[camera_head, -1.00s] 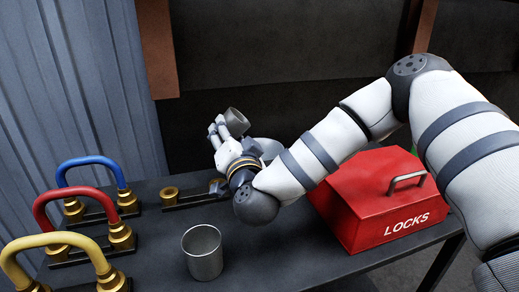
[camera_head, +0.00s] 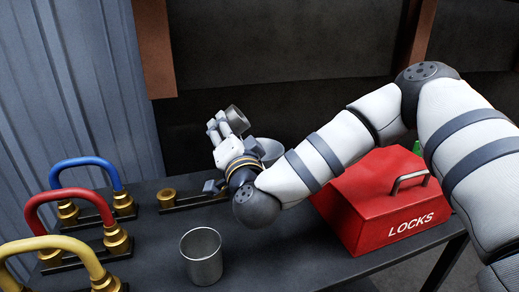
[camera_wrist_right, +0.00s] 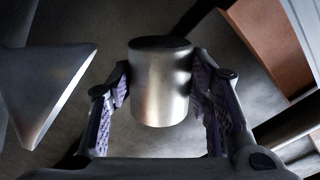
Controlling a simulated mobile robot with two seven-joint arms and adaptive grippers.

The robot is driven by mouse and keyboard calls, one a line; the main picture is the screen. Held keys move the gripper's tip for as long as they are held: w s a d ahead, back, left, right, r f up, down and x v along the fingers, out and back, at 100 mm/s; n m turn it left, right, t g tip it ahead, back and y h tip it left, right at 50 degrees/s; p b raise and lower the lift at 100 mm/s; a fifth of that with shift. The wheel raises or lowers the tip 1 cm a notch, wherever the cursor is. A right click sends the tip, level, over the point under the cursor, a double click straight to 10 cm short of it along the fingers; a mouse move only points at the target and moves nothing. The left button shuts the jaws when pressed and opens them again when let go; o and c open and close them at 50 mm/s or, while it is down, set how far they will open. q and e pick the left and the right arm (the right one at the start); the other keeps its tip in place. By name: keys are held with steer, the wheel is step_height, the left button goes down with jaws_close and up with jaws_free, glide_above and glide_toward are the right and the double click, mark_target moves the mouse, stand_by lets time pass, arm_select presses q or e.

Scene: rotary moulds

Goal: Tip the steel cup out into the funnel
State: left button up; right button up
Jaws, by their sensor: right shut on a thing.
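My right gripper (camera_head: 222,124) is shut on a steel cup (camera_head: 238,121), raised above the far side of the table. In the right wrist view the cup (camera_wrist_right: 160,95) sits between the two fingers (camera_wrist_right: 160,85), its dark end away from the palm. The cup looks tilted in the head view; its contents cannot be seen. A grey funnel (camera_head: 268,149) shows behind my right wrist, partly hidden by it. In the right wrist view its cone (camera_wrist_right: 50,85) is to the left of the cup, apart from it. My left gripper is not in view.
A second steel cup (camera_head: 201,258) stands upright on the dark table (camera_head: 280,255). Blue (camera_head: 85,162), red (camera_head: 70,196) and yellow (camera_head: 55,245) handles on brass posts line the left. A red LOCKS box (camera_head: 378,205) stands right, under my arm. A brass-ended bar (camera_head: 185,203) lies behind.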

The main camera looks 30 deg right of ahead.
steer(key=shift+f, duration=0.15)
steer(key=shift+r, duration=0.2)
steer(key=shift+f+m+b, duration=0.1)
steer(key=shift+m+b, duration=0.2)
steer(key=shift+r, duration=0.2)
steer(key=shift+m, duration=0.3)
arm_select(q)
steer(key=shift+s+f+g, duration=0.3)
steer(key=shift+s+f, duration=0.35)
arm_select(e)
steer(key=shift+r, duration=0.1)
arm_select(q)
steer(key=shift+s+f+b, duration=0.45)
steer(key=shift+b, duration=0.15)
arm_select(e)
steer(key=shift+r+m, duration=0.2)
steer(key=shift+m, duration=0.5)
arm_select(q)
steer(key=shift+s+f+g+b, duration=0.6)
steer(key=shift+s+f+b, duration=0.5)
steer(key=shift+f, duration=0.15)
arm_select(e)
steer(key=shift+d+f+m+h, duration=0.1)
steer(key=shift+f+m+h, duration=0.3)
steer(key=shift+m, duration=0.5)
